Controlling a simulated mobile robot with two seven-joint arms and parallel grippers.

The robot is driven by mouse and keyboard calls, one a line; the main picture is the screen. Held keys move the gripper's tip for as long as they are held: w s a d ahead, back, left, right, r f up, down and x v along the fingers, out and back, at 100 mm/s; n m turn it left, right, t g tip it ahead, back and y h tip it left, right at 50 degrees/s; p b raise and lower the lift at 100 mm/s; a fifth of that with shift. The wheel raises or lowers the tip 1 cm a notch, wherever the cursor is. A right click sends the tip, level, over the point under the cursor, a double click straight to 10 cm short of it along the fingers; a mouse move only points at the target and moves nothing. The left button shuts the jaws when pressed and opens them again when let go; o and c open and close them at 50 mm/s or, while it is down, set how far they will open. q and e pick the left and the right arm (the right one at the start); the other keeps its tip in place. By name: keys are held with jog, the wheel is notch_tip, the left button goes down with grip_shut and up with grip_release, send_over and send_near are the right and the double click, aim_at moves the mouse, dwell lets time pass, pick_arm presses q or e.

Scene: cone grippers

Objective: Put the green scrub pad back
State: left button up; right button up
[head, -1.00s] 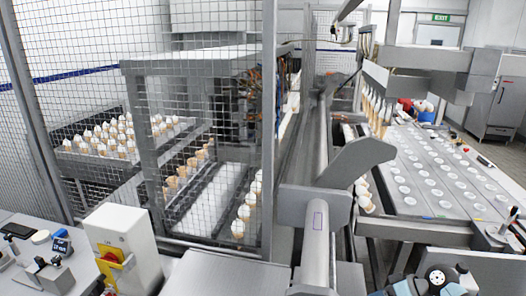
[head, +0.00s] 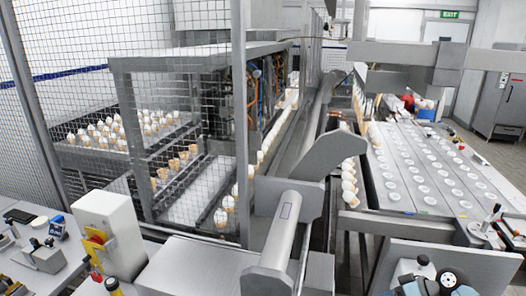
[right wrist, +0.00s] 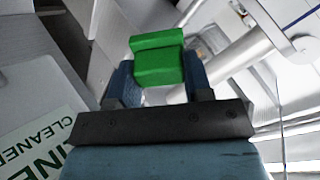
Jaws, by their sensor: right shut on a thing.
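The green scrub pad (right wrist: 158,60) shows in the right wrist view as a bright green block with a step in its shape. My right gripper (right wrist: 158,75) is shut on it, with one blue finger on each side. The pad sticks out past the fingertips and looks clear of other surfaces. In the head view only a light blue part of my arm shows at the bottom right; the pad and both gripper tips are out of sight there. My left gripper is in neither view.
A white panel with green lettering (right wrist: 40,145) lies left of the gripper. In the head view, a mesh fence (head: 75,75) encloses rows of cones (head: 100,132). A grey table with white discs (head: 385,180) stands right, and a bench with a yellow-and-white switch box (head: 108,225) front left.

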jog(key=shift+s+d, duration=0.1)
jog(key=shift+d, duration=0.05)
jog(key=s+a+r+m+t+h, duration=0.2)
jog(key=s+a+m+t, duration=0.25)
jog(key=a, duration=0.45)
jog(key=s+r+m+t+h, duration=0.2)
jog(key=s+r+m+h, duration=0.2)
jog(key=r+m+h, duration=0.3)
notch_tip(320, 180, up, 2)
jog(key=shift+d+r+m, duration=0.15)
jog(key=shift+r+m, duration=0.1)
jog(key=shift+m, duration=0.8)
jog(key=shift+f, duration=0.1)
jog(key=shift+s+d+f, duration=0.15)
jog(key=shift+f, duration=0.1)
